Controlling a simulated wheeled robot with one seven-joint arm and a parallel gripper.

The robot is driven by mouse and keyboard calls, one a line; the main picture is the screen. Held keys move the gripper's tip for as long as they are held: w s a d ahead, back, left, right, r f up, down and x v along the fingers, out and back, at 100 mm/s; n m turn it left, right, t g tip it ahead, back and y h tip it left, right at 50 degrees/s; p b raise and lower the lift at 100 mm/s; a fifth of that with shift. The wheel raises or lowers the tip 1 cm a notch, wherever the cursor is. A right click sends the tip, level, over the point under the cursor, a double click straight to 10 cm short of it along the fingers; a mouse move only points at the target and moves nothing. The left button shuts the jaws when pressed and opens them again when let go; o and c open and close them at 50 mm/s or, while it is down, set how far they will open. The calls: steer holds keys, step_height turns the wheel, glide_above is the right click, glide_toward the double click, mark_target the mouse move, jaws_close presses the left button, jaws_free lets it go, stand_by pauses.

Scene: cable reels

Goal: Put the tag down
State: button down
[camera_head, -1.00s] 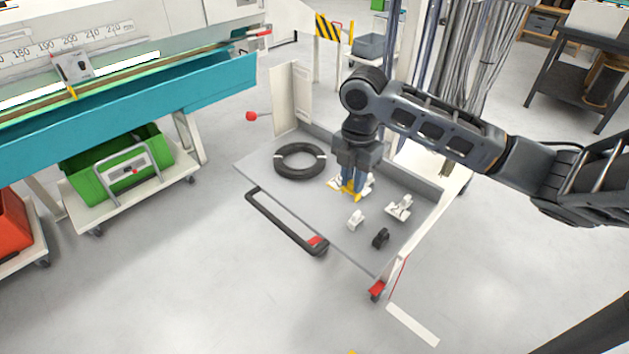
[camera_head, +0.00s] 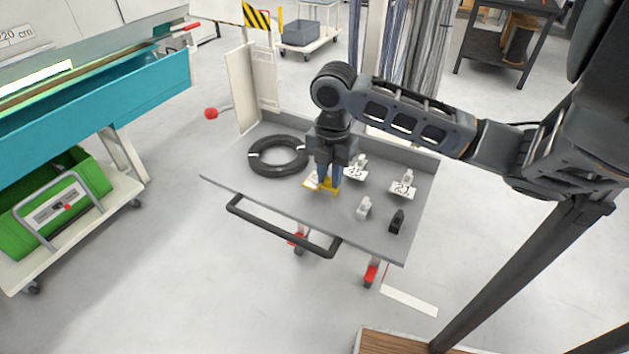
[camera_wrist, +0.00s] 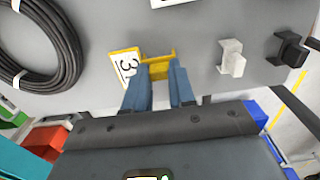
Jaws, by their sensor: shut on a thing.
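My gripper (camera_head: 328,180) is shut on a yellow tag (camera_head: 329,190) with a white numbered plate, over the grey cart top (camera_head: 235,178). In the wrist view, the blue fingertips (camera_wrist: 157,82) pinch the yellow part of the tag (camera_wrist: 158,70), and its white plate (camera_wrist: 127,66) with a "3" juts out to the left. I cannot tell whether the tag touches the cart top. The black cable coil (camera_head: 278,157) lies to the left of the tag, apart from it. The fingers hide part of the tag.
White numbered tags stand behind (camera_head: 356,172) and to the right (camera_head: 403,187). A white clip (camera_head: 364,208) and a black clip (camera_head: 397,221) are near the front right. A black handle (camera_head: 280,228) runs along the front edge. Bare cart top lies between coil and front edge.

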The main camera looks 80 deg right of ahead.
steer(key=shift+f, duration=0.35)
steer(key=shift+f+b, duration=0.2)
steer(key=shift+b, duration=0.1)
steer(key=c, duration=0.9)
jaws_free()
steer(key=shift+c, duration=0.2)
steer(key=shift+r, duration=0.1)
